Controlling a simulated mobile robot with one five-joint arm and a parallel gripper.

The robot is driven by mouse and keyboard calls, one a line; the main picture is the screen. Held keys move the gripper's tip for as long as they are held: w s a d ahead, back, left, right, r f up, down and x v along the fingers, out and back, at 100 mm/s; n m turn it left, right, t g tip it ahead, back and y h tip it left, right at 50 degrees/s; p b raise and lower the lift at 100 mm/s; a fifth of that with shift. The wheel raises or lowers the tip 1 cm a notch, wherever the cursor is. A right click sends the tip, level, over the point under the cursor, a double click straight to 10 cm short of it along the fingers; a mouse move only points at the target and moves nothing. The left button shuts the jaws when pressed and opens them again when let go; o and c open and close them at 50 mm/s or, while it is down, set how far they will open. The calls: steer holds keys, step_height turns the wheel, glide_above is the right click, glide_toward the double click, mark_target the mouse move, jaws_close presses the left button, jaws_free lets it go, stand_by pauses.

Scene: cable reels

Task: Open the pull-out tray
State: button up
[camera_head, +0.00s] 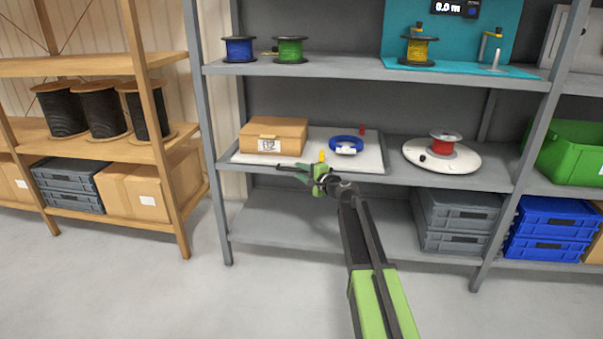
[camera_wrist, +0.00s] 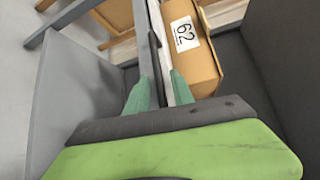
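The pull-out tray (camera_head: 315,147) is a flat pale board on the middle shelf, lying level with the shelf. It carries a cardboard box (camera_head: 273,136) marked 62 and a blue cable ring (camera_head: 346,145). My gripper (camera_head: 296,172) is at the tray's front edge. In the wrist view my gripper's green fingers (camera_wrist: 162,80) stand apart, with a narrow dark bar and the tray's pale front edge (camera_wrist: 166,50) running between them. The box is close beside the right finger. I cannot tell whether either finger touches the edge.
A round white turntable with a red reel (camera_head: 443,147) stands right of the tray. Grey crates (camera_head: 458,220) and blue crates (camera_head: 550,225) are on the lower shelf. A wooden rack (camera_head: 160,110) with black reels stands left. The floor before the shelf is clear.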

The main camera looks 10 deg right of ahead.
jaws_close()
stand_by(1.1)
